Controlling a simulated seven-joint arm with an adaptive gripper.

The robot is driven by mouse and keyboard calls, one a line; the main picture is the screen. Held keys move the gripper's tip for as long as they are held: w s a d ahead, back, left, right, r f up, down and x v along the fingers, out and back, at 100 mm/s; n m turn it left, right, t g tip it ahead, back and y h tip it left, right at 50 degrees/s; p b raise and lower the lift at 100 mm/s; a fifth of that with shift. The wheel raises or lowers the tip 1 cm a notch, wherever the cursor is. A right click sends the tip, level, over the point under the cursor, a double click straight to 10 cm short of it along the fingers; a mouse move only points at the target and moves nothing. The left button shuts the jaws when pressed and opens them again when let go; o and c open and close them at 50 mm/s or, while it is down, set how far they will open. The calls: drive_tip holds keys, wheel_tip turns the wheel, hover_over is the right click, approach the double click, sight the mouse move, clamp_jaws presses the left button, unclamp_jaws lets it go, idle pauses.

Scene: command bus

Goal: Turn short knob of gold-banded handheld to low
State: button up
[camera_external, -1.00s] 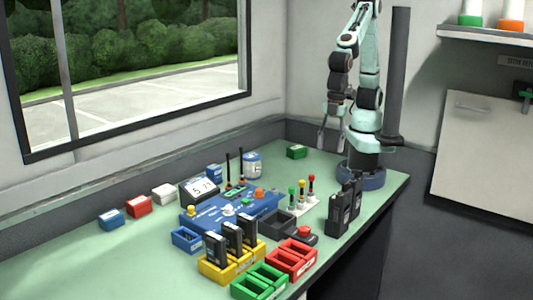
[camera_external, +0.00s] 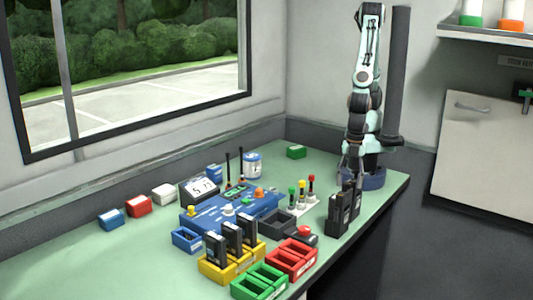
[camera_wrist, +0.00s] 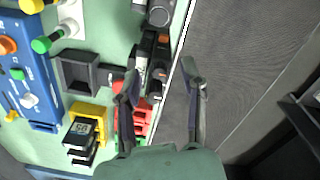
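Black handhelds (camera_external: 338,214) stand upright close together near the table's right edge, in front of my arm's base. The wrist view shows dark handheld shapes (camera_wrist: 143,68) from above; I cannot tell which one has a gold band, nor make out its short knob or setting. My gripper (camera_wrist: 161,80) is open and empty in the wrist view. Its left finger overlaps the dark shapes and its right finger is over the floor beyond the table edge. In the external view my gripper (camera_external: 352,172) is just behind and above the handhelds, partly hidden by them.
More black handhelds stand in a yellow rack (camera_external: 211,272). Red (camera_external: 289,271) and green (camera_external: 262,283) trays are at the front edge. A blue console (camera_external: 205,219), a black tray (camera_external: 279,230) and a stand with green, yellow and red knobs (camera_external: 301,207) lie left of the handhelds.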

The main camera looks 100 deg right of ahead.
clamp_jaws()
drive_tip(key=shift+m, duration=0.4)
drive_tip(key=m, duration=0.4)
drive_tip(key=shift+m, duration=0.4)
drive_tip(key=m, duration=0.6)
drive_tip(key=shift+o, duration=0.3)
unclamp_jaws()
